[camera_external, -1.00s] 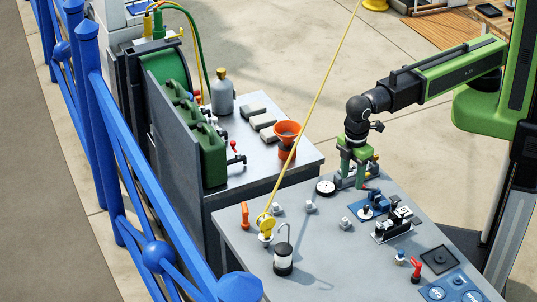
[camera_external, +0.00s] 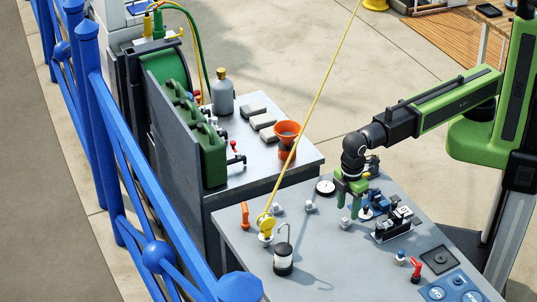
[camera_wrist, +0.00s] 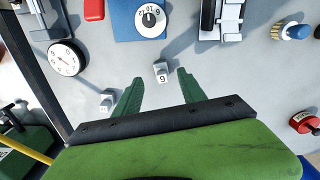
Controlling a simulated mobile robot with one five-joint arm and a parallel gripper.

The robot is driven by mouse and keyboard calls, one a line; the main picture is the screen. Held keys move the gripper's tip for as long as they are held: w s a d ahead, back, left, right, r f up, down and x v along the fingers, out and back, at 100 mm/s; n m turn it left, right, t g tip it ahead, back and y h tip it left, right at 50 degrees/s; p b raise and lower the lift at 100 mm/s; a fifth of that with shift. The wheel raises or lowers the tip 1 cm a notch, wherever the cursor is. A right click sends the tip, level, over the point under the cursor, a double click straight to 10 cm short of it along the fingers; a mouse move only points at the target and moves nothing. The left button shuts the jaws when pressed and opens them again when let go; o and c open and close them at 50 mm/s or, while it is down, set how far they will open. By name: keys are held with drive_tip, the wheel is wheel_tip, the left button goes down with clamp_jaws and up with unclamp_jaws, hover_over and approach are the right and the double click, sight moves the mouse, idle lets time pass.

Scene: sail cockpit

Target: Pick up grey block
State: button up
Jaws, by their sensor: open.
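A small grey block (camera_external: 345,224) stands on the grey bench top (camera_external: 236,255), just below my gripper (camera_external: 348,209) in the external view. In the wrist view the block (camera_wrist: 161,74) has a dark figure on one face and lies near the line between the green fingertips, closer to the picture's middle. My gripper (camera_wrist: 158,84) is open, its fingers pointing down with nothing held. The height left between the fingertips and the bench is hard to tell.
Similar small blocks (camera_external: 310,206) stand nearby. A round white dial (camera_external: 325,187), a blue dial panel (camera_wrist: 140,28) and a black switch device (camera_external: 395,226) are close to my gripper. A red knob (camera_external: 416,270) and a lantern (camera_external: 283,260) stand further off.

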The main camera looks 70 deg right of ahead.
sight(346, 219)
drive_tip(key=f+b, duration=0.4)
drive_tip(key=f, duration=0.1)
drive_tip(key=shift+w+a+f+b, duration=0.1)
drive_tip(key=shift+a+f+b, duration=0.05)
drive_tip(key=shift+a+b, duration=0.25)
drive_tip(key=shift+d+r, duration=0.1)
drive_tip(key=shift+r, duration=0.1)
clamp_jaws()
